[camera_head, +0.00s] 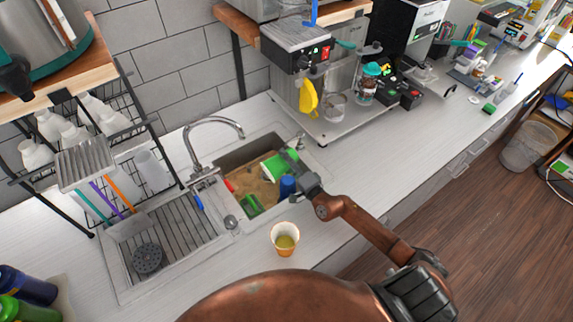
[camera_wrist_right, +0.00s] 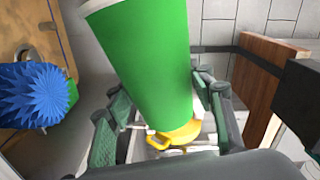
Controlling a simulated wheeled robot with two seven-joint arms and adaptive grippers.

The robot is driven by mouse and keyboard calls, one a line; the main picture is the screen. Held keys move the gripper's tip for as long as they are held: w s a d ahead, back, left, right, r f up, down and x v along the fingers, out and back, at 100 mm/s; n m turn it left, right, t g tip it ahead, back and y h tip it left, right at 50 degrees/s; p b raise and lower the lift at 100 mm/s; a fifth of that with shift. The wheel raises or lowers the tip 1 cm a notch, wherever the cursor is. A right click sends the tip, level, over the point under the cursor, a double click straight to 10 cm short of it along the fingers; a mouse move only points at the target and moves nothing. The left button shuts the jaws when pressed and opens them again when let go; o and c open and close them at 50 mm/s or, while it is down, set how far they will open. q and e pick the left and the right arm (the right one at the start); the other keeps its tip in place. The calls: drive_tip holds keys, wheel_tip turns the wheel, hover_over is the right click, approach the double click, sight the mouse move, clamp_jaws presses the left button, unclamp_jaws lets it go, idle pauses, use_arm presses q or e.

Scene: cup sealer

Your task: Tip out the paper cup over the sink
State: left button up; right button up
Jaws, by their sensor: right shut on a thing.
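My right gripper (camera_head: 294,163) is shut on a green paper cup (camera_head: 279,166) over the sink (camera_head: 233,158). The cup leans well over in the head view, with a pale end toward the left. In the right wrist view the cup (camera_wrist_right: 145,60) fills the upper middle, between the fingers of the gripper (camera_wrist_right: 165,115). Its inside is hidden there, and I cannot tell whether anything is in it or flowing out. The left gripper is not in view.
A blue spiky brush (camera_head: 287,187) and a green block (camera_head: 249,206) lie in the sink. The faucet (camera_head: 206,124) arches behind its left part. Another cup (camera_head: 285,240) with yellowish contents stands upright on the front counter.

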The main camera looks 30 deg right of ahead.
sight(270, 165)
wheel_tip(270, 165, down, 3)
drive_tip(key=m+b, duration=0.5)
drive_tip(key=shift+r, duration=0.1)
drive_tip(key=shift+s+a+r+m+b, duration=0.1)
drive_tip(key=shift+a+m+b, duration=0.25)
drive_tip(key=shift+m, duration=0.65)
drive_tip(key=m, duration=0.1)
drive_tip(key=a+m, duration=0.1)
drive_tip(key=m, duration=0.1)
drive_tip(key=a+r+m, duration=0.1)
drive_tip(key=m, duration=0.1)
drive_tip(key=shift+s, duration=0.15)
drive_tip(key=a+r+m+p, duration=0.1)
drive_tip(key=m+p, duration=0.1)
drive_tip(key=a+r+m+p, duration=0.3)
drive_tip(key=m+p, duration=0.1)
drive_tip(key=m, duration=0.1)
drive_tip(key=shift+s+a+r, duration=0.25)
drive_tip(key=shift+a, duration=0.05)
drive_tip(key=shift+s+a+r+m+p, duration=0.1)
drive_tip(key=shift+a+r+m+p, duration=0.2)
drive_tip(key=shift+a+m, duration=0.35)
